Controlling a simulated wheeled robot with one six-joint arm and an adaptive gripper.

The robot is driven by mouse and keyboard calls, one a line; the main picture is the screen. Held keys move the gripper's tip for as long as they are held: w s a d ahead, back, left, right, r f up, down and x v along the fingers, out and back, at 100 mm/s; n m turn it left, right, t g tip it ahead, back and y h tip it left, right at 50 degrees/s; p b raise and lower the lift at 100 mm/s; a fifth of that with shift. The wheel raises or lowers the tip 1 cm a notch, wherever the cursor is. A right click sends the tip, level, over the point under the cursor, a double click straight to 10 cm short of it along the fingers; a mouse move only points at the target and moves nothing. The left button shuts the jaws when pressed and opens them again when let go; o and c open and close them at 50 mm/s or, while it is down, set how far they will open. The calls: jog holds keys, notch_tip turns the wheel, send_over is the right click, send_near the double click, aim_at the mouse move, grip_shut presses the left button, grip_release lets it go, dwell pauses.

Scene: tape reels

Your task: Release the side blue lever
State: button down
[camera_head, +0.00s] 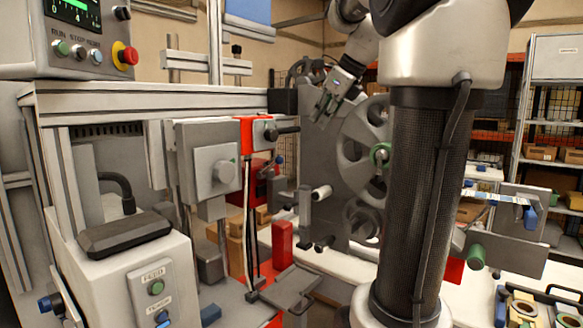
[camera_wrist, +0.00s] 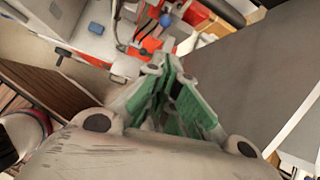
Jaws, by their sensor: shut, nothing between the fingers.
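A small blue knob (camera_head: 279,160) sits beside a red block on the machine, near the middle of the head view; I take it for the side blue lever's end. In the wrist view a round blue knob (camera_wrist: 165,76) shows just beyond my fingertips, against red and grey parts; it looks like the same one. My gripper (camera_head: 322,104) hangs above and to the right of the knob in the head view, in front of the grey reel plate. In the wrist view its green-padded fingers (camera_wrist: 172,68) come together with nothing between them. I cannot tell the exact gap to the knob.
A grey plate with reels (camera_head: 358,130) stands behind and beside my gripper. A black handle (camera_head: 284,131) sticks out above the blue knob. A red block (camera_head: 282,245) stands lower down. My column covers part of the right side. A control box (camera_head: 70,40) is at upper left.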

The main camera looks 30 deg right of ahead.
send_near(271, 167)
notch_tip(271, 167, down, 7)
jog(key=d, duration=0.2)
jog(key=shift+s, duration=0.3)
jog(key=r, duration=0.1)
jog(key=w+r, duration=0.1)
jog(key=r, duration=0.1)
jog(key=shift+w+a, duration=0.15)
jog(key=shift+w, duration=0.1)
jog(key=shift+r, duration=0.15)
